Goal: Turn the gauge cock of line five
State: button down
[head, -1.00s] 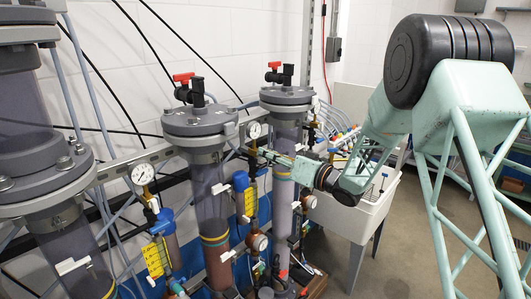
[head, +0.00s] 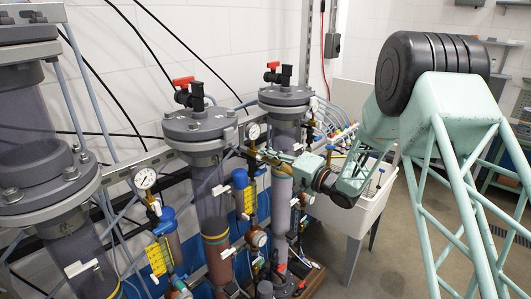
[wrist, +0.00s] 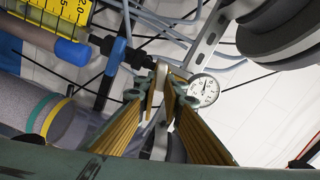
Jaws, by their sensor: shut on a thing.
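In the head view my gripper (head: 262,155) reaches left from the arm to a brass fitting just below a round white gauge (head: 253,131), between the middle and right columns. In the wrist view the two ridged, gold-coloured fingers of my gripper (wrist: 163,92) close on a small pale lever, the gauge cock (wrist: 161,76). The dial gauge (wrist: 203,90) sits just right of the fingertips, apart from them. The fingers hide most of the cock's body. I cannot read a line number.
Clear columns with grey flanges (head: 200,124) stand close on the left and behind. A blue-handled valve (wrist: 116,58) and a yellow scale (wrist: 58,14) lie left of the fingers. A white sink (head: 350,216) stands under my arm. Open floor is at the right.

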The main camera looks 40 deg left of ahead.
jog(key=shift+f+m+p, duration=0.1)
jog(key=shift+m+p, duration=0.65)
jog(key=shift+m, duration=0.95)
jog(key=c, duration=2.7)
grip_release()
jog(key=shift+c, duration=0.2)
jog(key=shift+d, duration=0.15)
jog(key=d, duration=1.1)
jog(key=shift+s+d, duration=0.35)
